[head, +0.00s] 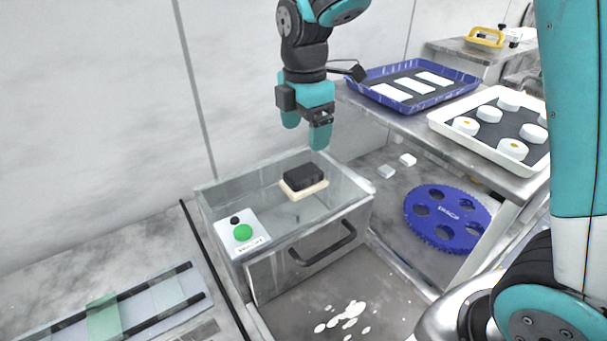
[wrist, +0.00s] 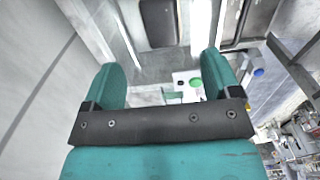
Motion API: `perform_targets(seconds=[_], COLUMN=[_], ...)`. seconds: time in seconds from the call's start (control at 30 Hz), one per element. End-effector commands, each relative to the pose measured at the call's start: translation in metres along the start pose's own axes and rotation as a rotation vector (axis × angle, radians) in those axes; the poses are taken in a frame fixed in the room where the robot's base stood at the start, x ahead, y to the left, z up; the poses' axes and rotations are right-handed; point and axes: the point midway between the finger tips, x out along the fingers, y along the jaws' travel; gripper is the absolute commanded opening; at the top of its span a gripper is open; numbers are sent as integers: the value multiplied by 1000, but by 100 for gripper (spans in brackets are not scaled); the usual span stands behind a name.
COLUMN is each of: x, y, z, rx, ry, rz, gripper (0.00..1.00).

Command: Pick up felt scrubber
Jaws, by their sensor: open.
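The felt scrubber (head: 303,180) has a black block on top and a cream felt layer below. It lies inside the clear-walled box (head: 335,209), toward its back right. My gripper (head: 305,139) hangs above the box, pointing down and well clear of the scrubber. Its teal fingers are apart with nothing between them. In the wrist view, my gripper (wrist: 160,72) shows both fingers spread. A dark rounded block, seemingly the scrubber (wrist: 158,24), appears at the top of that view, beyond the fingertips.
The box has a front handle (head: 322,246) and a green button (head: 243,232) on a white panel at left. At right, a blue tray (head: 468,82) and a white tray (head: 436,121) stand on a shelf above a blue toothed disc (head: 447,211). White fragments (head: 347,314) lie on the front surface.

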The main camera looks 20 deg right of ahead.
Motion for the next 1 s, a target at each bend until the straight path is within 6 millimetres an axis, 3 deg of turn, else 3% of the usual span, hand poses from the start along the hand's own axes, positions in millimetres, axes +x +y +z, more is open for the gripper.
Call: perform_targets(seconds=[0.2,0.47,0.7,1.0], x=[39,58,94,102], y=[0,-1,-2,-1], z=[0,-2,-3,-4], rx=[0,0,1,1], ry=[0,0,0,1], rz=[-3,-5,-3,1], gripper=[83,83,83,83])
